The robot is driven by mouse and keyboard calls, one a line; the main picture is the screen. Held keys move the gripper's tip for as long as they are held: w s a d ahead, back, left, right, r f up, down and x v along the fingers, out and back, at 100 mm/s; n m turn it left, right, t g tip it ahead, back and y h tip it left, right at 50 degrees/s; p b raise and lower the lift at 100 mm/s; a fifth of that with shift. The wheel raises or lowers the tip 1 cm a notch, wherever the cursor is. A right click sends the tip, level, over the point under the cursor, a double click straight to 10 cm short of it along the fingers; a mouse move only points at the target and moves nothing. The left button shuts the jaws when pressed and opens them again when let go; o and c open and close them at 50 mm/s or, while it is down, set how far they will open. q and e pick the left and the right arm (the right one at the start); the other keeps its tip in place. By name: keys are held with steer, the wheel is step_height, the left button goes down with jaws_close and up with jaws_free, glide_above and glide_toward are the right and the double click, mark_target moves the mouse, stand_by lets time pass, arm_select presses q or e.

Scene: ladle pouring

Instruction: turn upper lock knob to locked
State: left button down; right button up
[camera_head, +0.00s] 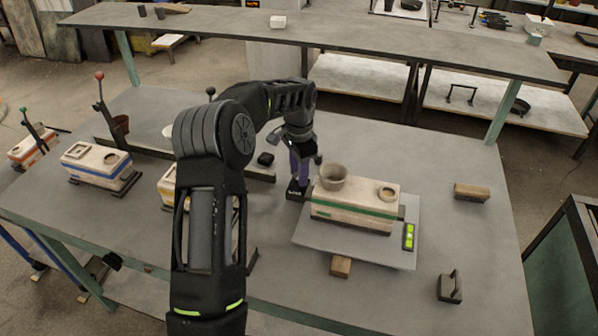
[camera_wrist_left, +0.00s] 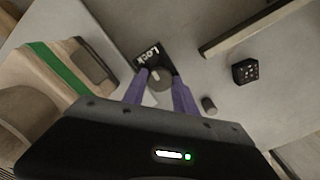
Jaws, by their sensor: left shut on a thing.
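The lock knob (camera_wrist_left: 160,79) is a round grey knob on a black plate marked "Lock" (camera_wrist_left: 148,55) in the left wrist view. My left gripper (camera_wrist_left: 159,90) has its purple fingers shut on the knob, one on each side. In the head view the left gripper (camera_head: 299,172) points down from above, and the black lock base (camera_head: 296,190) shows at its fingertips, just left of the wooden mould box. The fingers and arm hide the knob there, and I cannot tell its turn from these frames. My right gripper is not in view.
A wooden block (camera_head: 472,192) and a black object (camera_head: 450,288) lie to the right. A black cube (camera_wrist_left: 245,71) is near the knob.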

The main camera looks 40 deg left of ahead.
arm_select(q)
steer(key=c, duration=1)
jaws_free()
steer(key=shift+o, duration=0.2)
steer(key=shift+r, duration=0.1)
step_height(320, 180, up, 8)
steer(key=shift+f+b, duration=0.15)
steer(key=shift+b, duration=0.45)
